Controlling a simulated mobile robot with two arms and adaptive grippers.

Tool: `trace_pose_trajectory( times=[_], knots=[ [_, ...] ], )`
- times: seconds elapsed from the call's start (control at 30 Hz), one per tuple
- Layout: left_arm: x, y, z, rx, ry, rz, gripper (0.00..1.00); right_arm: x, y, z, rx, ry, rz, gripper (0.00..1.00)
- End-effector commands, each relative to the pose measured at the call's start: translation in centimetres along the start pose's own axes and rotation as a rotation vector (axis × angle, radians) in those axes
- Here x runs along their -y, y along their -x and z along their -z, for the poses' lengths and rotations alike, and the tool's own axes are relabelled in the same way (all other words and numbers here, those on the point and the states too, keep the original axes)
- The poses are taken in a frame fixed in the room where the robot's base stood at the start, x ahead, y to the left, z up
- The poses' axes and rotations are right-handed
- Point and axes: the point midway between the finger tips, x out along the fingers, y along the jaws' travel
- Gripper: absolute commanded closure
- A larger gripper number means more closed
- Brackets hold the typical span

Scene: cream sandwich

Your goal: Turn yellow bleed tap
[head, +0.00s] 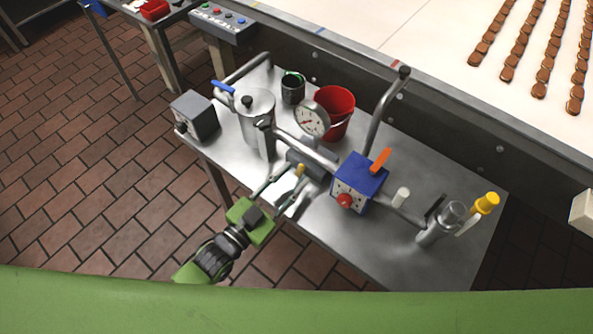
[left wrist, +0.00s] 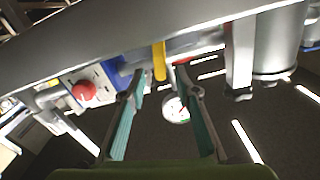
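A small yellow tap (head: 300,169) sits on the pipework near the front edge of the metal table, left of the blue box. In the left wrist view the yellow tap (left wrist: 159,60) is a narrow upright bar close to the fingertips. My left gripper (head: 296,177) reaches in from the front left, its fingers on either side of the tap. In the left wrist view my left gripper (left wrist: 160,77) is open, with a gap on both sides of the tap and no clear contact. My right gripper is not in view.
A blue box (head: 359,178) with a red knob (head: 344,201) and orange lever (head: 381,160) stands right of the tap. A steel pot (head: 256,117), pressure gauge (head: 312,119) and red bucket (head: 338,111) stand behind. A yellow-capped handle (head: 487,202) is far right.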

Motion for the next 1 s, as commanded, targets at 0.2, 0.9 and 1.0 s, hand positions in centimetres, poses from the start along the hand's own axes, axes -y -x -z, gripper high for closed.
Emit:
trace_pose_trajectory(
  times=[0.2,0.9,1.0],
  knots=[
    [-0.1,5.1,-0.1,0.004,0.0,-0.002,0.71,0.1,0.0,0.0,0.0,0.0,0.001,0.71],
    [0.0,9.2,0.0,0.0,0.0,0.001,0.71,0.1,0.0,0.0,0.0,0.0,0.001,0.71],
    [0.0,9.2,0.0,0.0,0.0,0.001,0.71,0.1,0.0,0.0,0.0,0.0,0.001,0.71]
  ],
)
